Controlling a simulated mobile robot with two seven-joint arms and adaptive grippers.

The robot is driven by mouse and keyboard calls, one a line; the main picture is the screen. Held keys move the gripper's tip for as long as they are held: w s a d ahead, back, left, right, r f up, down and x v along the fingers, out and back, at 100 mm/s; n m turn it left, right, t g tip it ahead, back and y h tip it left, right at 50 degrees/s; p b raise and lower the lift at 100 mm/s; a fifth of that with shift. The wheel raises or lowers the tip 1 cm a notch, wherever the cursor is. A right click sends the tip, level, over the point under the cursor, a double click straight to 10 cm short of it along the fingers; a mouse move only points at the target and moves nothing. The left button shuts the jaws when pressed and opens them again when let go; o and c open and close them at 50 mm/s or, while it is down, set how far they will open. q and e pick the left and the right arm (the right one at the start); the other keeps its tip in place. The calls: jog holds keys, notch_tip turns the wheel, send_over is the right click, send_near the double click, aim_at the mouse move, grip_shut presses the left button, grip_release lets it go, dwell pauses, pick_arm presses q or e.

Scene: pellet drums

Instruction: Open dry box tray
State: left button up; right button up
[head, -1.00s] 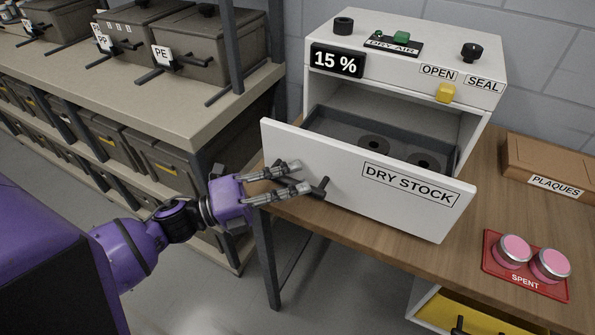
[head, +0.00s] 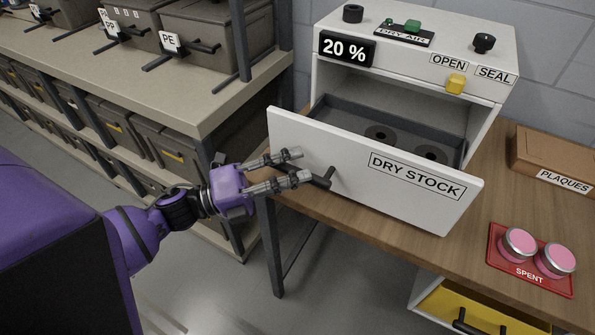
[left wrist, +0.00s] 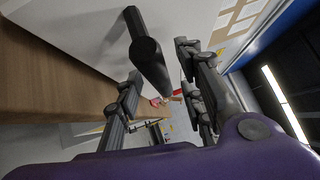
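The dry box (head: 417,60) is a white cabinet on the wooden table. Its tray, with a white front (head: 375,165) labelled DRY STOCK, is pulled out; dark round recesses or items show inside. The tray's black bar handle (head: 318,177) sticks out at the left of the front. My left gripper (head: 303,166) is beside the handle with its fingers apart. In the left wrist view, the handle (left wrist: 147,55) lies ahead of and between the spread fingers of the left gripper (left wrist: 160,92), with no clear grip on it. My right gripper is not in view.
A display (head: 346,49) reads 20 %, and a yellow slider (head: 455,84) sits by OPEN and SEAL. A red SPENT tray (head: 503,272) with two pink jars and a PLAQUES box (head: 553,158) are on the table (head: 400,232). A shelf (head: 200,105) with grey bins stands left.

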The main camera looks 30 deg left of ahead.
pick_arm(q)
jog(key=v, duration=1.1)
jog(key=w+a+f+n+t+y, duration=0.2)
jog(key=w+a+f+n+y, duration=0.15)
jog(key=n, duration=0.25)
jog(key=s+a+f+n+y+p, duration=0.1)
jog(key=s+f+n+y, duration=0.1)
jog(key=f+n+y, duration=0.4)
jog(key=s+a+f+n+y+p, duration=0.1)
jog(key=s+f+n+y, duration=0.25)
jog(key=f+n, duration=0.35)
jog(key=s+d+f+n+g+p, duration=0.1)
jog(key=s+d+f+n+g, duration=0.2)
jog(key=s+d+f+n, duration=0.2)
jog(key=s+d+f+n+g+y+p, duration=0.1)
jog(key=s+d+f+n+g, duration=0.2)
jog(key=s+d, duration=0.7)
notch_tip(320, 180, down, 2)
jog(key=shift+f+n+g+p, duration=0.15)
jog(key=shift+n+g+p, duration=0.2)
jog(key=shift+n, duration=0.55)
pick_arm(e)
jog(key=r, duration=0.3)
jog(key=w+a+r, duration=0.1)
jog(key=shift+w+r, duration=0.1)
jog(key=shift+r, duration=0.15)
